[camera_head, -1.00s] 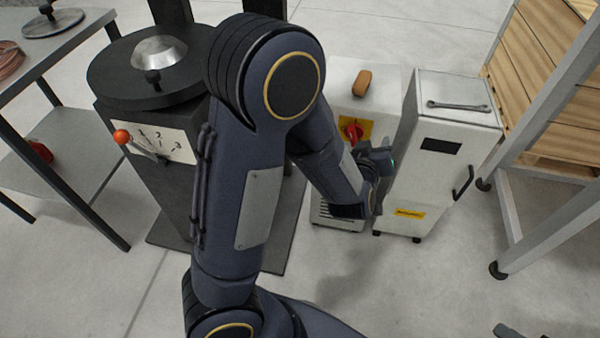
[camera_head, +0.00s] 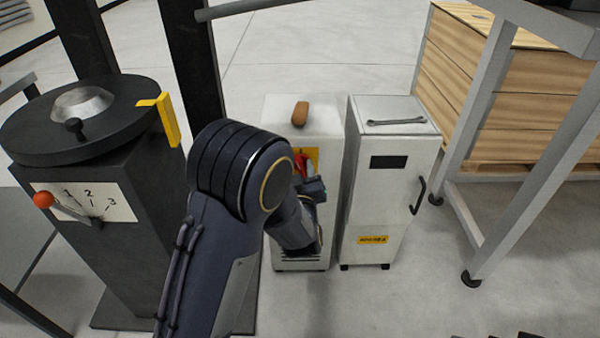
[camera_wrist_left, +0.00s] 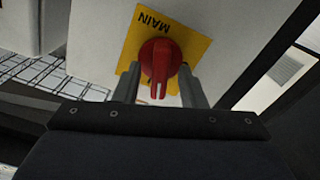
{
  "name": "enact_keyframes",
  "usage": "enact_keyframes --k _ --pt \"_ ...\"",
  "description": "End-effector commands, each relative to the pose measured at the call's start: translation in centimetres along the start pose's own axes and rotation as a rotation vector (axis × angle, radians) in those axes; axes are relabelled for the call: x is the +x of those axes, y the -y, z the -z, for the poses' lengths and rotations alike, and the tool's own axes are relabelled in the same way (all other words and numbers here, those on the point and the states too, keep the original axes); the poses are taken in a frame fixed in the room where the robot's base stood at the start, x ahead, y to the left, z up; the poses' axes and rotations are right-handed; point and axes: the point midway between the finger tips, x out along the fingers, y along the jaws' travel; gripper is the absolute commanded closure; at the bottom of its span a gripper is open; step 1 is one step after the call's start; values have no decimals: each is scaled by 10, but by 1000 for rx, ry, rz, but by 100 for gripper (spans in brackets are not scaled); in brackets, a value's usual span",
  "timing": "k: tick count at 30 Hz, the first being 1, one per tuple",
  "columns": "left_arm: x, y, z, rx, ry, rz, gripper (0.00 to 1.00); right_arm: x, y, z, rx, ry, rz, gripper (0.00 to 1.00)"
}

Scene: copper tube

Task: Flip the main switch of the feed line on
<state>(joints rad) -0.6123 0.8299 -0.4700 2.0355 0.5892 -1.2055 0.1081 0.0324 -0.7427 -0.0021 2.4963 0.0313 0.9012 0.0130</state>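The red rotary main switch (camera_head: 301,164) sits on a yellow plate on the front of a white cabinet (camera_head: 289,122). In the left wrist view the red knob (camera_wrist_left: 160,62) shows large, on the yellow plate (camera_wrist_left: 187,42) marked MAIN, whose lettering appears upside down. The knob's grip bar points toward the bottom of the picture. My left gripper (camera_head: 312,188) is at the switch. Its two fingers (camera_wrist_left: 160,88) stand apart, one on each side of the knob, with visible gaps. Dark parts at the head view's bottom right edge may be my right gripper; its state cannot be read.
A second white cabinet (camera_head: 371,215) with a wrench (camera_head: 397,121) on top stands close on the right. A brown handle (camera_head: 300,113) tops the switch cabinet. A dark machine (camera_head: 110,230) with an orange-knobbed lever (camera_head: 44,199) stands left. A metal frame (camera_head: 540,165) stands right.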

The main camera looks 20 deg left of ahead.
Motion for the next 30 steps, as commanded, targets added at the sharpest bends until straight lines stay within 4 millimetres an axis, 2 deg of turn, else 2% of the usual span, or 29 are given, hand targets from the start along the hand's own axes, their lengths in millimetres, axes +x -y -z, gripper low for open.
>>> enact_keyframes --k 6,15,20,30 --pt "1 0 0 1 0 0 63 0 0 0 0 0 0 43" --pt "0 0 0 1 0 0 100 0 0 0 0 0 0 43" --pt "0 0 0 21 0 0 100 -1 0 0 0 0 0 43" --pt "0 -3 0 342 1 -2 100 -11 5 5 0 0 0 43"
